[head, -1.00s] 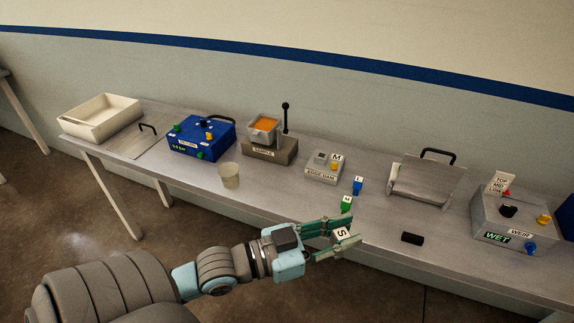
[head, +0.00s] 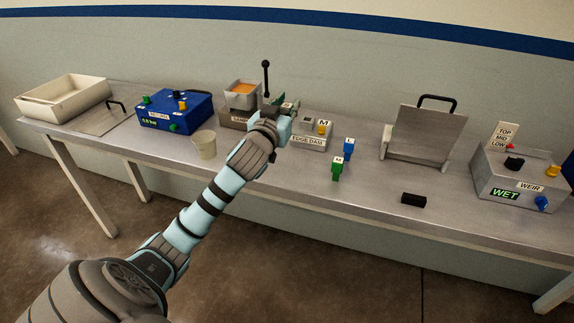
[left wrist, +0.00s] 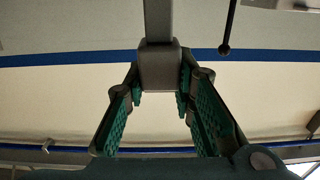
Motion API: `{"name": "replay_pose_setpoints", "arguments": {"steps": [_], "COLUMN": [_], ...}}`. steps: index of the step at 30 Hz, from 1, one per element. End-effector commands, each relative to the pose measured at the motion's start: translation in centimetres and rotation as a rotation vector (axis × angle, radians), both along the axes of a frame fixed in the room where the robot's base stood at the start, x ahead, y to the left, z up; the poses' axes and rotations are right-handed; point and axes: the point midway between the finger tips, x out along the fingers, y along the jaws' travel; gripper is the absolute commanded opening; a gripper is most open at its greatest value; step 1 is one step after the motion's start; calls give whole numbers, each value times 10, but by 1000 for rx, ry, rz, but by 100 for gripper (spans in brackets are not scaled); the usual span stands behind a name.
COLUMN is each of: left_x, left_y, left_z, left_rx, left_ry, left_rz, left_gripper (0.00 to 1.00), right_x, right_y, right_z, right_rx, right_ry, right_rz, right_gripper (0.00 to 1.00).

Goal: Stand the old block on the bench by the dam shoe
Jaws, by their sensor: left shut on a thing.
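My left gripper (head: 283,103) is over the back of the bench, between the sample box and the edge dam box (head: 308,142), the dam shoe. In the left wrist view its fingers (left wrist: 160,82) are shut on a grey block (left wrist: 160,66) with a narrow stem, which hangs downward since that view is upside down. Its label is hidden now. A yellow piece with an M label (head: 322,127) sits on the edge dam box beside a grey piece. A blue L block (head: 348,148) and a green M block (head: 337,170) stand on the bench to its right. My right gripper is out of view.
The sample box (head: 232,120) with its black-knobbed lever (head: 266,80) is close by my gripper. A cup (head: 204,145) stands left of my forearm. A black bar (head: 413,200) lies at the front right; bare bench (head: 375,180) lies between it and the blocks.

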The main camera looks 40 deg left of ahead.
Motion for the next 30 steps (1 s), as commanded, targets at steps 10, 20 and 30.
{"name": "replay_pose_setpoints", "arguments": {"steps": [10, 20, 30], "left_x": [0, 0, 0], "left_y": [-1, -1, -1], "left_z": [-99, -140, -140], "left_rx": [0, 1, 0], "left_ry": [1, 0, 0], "left_rz": [-2, -3, -3], "left_gripper": [0, 0, 43], "right_x": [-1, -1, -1], "right_y": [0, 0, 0], "right_z": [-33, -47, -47], "right_rx": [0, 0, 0], "right_ry": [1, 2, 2], "right_rz": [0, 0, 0], "right_gripper": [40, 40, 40]}}
